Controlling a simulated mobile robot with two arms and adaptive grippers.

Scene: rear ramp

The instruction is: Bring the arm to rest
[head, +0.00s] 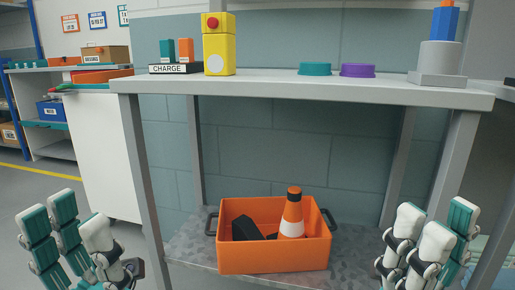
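My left gripper (75,238) is at the lower left of the head view, its white and teal fingers spread and empty. My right gripper (425,245) is at the lower right, its fingers also spread apart with nothing seen between them. Both are apart from the orange crate (274,258), which stands on the lower shelf between them. The wrists and the rest of both arms are mostly cut off by the frame.
A grey bench top (300,88) spans above, with a yellow box with red button (219,50), a CHARGE stand (176,68), teal disc (315,69), purple disc (357,70) and blue part on a grey base (437,78). Bench legs (140,180) stand near my grippers. Open floor lies left.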

